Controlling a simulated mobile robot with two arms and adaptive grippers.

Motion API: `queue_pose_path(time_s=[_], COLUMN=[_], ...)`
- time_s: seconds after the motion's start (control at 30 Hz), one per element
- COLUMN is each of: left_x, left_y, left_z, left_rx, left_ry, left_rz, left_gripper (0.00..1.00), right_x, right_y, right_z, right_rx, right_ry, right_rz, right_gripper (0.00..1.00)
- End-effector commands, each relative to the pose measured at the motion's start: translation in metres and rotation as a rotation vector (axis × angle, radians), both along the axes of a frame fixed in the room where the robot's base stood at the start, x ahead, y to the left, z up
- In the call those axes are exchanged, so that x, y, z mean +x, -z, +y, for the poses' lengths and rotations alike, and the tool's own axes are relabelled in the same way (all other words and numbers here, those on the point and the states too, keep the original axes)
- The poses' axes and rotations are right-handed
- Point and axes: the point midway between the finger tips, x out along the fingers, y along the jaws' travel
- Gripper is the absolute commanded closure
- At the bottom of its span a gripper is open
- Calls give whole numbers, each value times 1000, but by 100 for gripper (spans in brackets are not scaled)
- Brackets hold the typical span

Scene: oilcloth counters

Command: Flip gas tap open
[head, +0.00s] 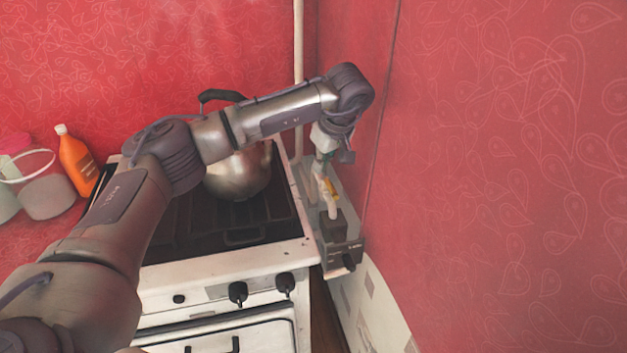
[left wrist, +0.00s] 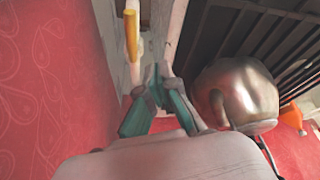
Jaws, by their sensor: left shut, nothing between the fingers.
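The gas tap has a yellow handle (head: 331,188) and is on the white pipe in the narrow gap between the stove and the right wall. In the left wrist view the yellow handle (left wrist: 131,35) is at the top, left of centre, looking roughly in line with the pipe. My left gripper (head: 321,163) points down just above and behind the handle in the head view. Its teal fingers (left wrist: 157,86) are shut with nothing between them, close to the handle but seemingly apart from it. The tap body is partly hidden. My right gripper is not in view.
The white stove (head: 225,272) has dark grates and front knobs. A metal kettle (head: 238,176) stands on it beneath my left arm. An orange bottle (head: 77,162) is at the left. The red right wall (head: 480,180) and a dark box-like part (head: 342,252) hem in the gap.

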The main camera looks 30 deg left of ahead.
Motion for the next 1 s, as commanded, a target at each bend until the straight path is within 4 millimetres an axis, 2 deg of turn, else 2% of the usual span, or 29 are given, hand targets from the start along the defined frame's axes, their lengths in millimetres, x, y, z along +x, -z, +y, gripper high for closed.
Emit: queue_pose_path(time_s=[0.1,0.23,0.87,1.0], left_x=[5,8,9,9], left_y=[-19,-32,-38,-58], left_z=[-5,-7,-9,-9], left_rx=[0,1,1,1], left_ry=[-2,-4,-4,-4], left_rz=[-2,-1,2,0], left_gripper=[100,100,100,100], right_x=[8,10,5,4], right_y=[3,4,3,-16], right_z=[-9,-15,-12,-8], right_rx=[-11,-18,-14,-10], right_ry=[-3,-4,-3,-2], right_rz=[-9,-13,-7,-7], right_gripper=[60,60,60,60])
